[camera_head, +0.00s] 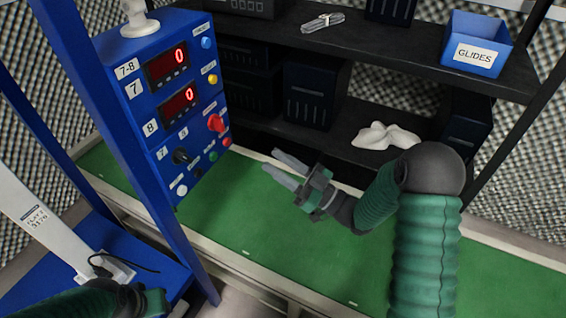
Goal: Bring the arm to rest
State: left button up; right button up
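My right arm (424,240) comes in from the bottom right, with a green sleeve and a dark elbow. It bends over the green surface. My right gripper (279,170) points left, its two grey fingers apart and nothing between them. It hangs over the back part of the green surface, to the right of the blue control panel and apart from it. My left arm (100,300) shows only as a green and dark piece at the bottom left edge. Its gripper cannot be made out.
The blue control panel (150,120) has two red displays reading 0, knobs and a red button (216,123). A dark shelf (390,60) behind holds a blue GLIDES bin (476,45) and a white cloth-like item (384,136). The green surface (270,230) is mostly clear. Blue posts stand at left.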

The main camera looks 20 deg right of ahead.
jog(key=shift+v, duration=0.9)
jog(key=shift+a, duration=0.1)
